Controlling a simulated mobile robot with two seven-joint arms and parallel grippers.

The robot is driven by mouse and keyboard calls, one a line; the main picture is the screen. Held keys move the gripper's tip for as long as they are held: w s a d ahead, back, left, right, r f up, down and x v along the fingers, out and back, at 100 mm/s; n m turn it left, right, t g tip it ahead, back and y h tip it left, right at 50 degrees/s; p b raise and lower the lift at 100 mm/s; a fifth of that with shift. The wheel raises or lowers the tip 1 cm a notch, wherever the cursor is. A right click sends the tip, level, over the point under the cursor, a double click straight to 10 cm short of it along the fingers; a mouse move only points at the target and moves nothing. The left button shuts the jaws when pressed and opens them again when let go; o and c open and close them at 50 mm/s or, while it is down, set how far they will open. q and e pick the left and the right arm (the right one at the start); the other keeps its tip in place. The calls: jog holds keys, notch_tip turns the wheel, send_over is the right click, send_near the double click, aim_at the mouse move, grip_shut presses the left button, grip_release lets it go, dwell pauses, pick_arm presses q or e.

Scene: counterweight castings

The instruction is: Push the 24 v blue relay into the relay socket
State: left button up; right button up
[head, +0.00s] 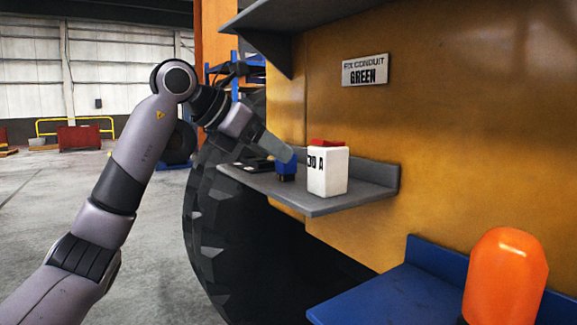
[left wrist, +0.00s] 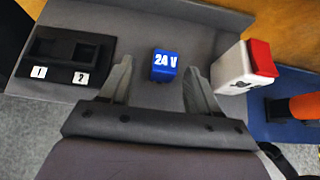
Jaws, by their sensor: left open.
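The blue relay (left wrist: 164,65), marked 24 V, stands on the grey shelf (left wrist: 205,20) in the left wrist view. In the head view the blue relay (head: 286,170) is beside the tip of my left gripper (head: 284,157). My left gripper (left wrist: 158,85) is open, with its fingers on either side of the relay and gaps showing. The socket (head: 254,165) is partly hidden behind my gripper in the head view. My right gripper is not in view.
A white block with a red top (head: 327,171), marked 30 A, stands just right of the relay, close to my right-hand finger. A lower blue shelf (head: 400,300) holds an orange domed object (head: 505,275). A sign reading GREEN (head: 365,70) is on the yellow wall.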

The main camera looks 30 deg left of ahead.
aim_at(286, 167)
pick_arm(q)
jog(key=x, duration=0.4)
jog(key=shift+s+d+f, duration=0.1)
jog(key=shift+d+f, duration=0.15)
jog(key=shift+d, duration=0.1)
jog(key=c, duration=1)
jog(key=shift+c, duration=0.2)
jog(key=shift+r, duration=0.15)
